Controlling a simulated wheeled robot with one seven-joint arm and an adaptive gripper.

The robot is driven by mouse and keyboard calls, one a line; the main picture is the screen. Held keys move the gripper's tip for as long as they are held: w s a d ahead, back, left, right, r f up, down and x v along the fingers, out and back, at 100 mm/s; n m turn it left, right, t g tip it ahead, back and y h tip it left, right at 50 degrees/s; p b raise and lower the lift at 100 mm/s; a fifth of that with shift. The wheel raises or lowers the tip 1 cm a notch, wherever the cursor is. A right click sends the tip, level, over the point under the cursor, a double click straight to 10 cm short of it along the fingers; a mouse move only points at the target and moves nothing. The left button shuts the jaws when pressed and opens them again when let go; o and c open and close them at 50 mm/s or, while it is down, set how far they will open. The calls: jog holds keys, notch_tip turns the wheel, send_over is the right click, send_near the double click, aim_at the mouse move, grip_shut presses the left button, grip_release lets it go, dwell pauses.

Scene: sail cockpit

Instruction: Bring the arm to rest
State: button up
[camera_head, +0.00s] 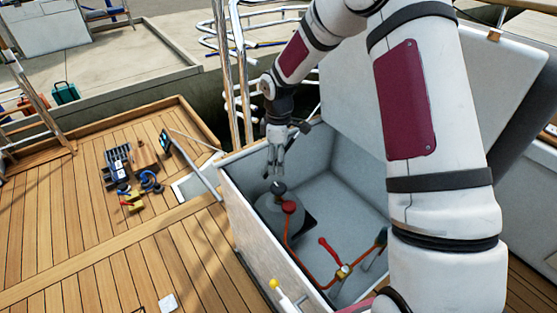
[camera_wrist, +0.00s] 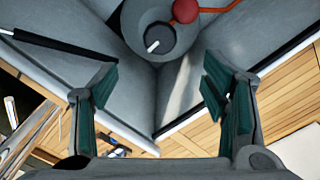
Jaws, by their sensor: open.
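My gripper (camera_head: 276,158) hangs from the white arm, fingers down, over the open grey locker (camera_head: 345,165). In the wrist view my gripper (camera_wrist: 163,105) has its two green-padded fingers spread wide with nothing between them. Below it in the locker stands a grey rounded tank (camera_head: 262,212) with a dark knob (camera_head: 278,187) on top and a red knob (camera_head: 289,207) beside it. In the wrist view the tank (camera_wrist: 160,30) lies beyond the fingertips, apart from them. The arm covers part of the locker's right side.
An orange hose (camera_head: 300,262) runs to a brass valve with a red handle (camera_head: 329,247). The raised locker lid (camera_head: 475,110) leans behind my arm. Metal rails (camera_head: 222,60) stand close behind the gripper. Tools (camera_head: 130,172) lie on the wooden deck at left, with bare planks around.

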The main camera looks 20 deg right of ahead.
jog(key=s+d+r+m+h, duration=0.1)
jog(key=s+r+m, duration=0.2)
jog(key=s+r, duration=0.6)
jog(key=s+d+r+m+h, duration=0.1)
jog(key=s+d+r+m, duration=0.15)
jog(key=s+r, duration=0.7)
jog(key=s+a+r+m+y, duration=0.1)
jog(key=s+r+m, duration=0.3)
jog(key=s, duration=0.7)
jog(key=s+a+r+m+y, duration=0.1)
jog(key=s+a+r+m, duration=0.2)
jog(key=s, duration=0.9)
notch_tip(320, 180, up, 22)
jog(key=d+t+p, duration=0.1)
jog(key=t+p, duration=0.3)
jog(key=p, duration=1.6)
jog(key=shift+d+f, duration=0.1)
jog(key=shift+d, duration=0.05)
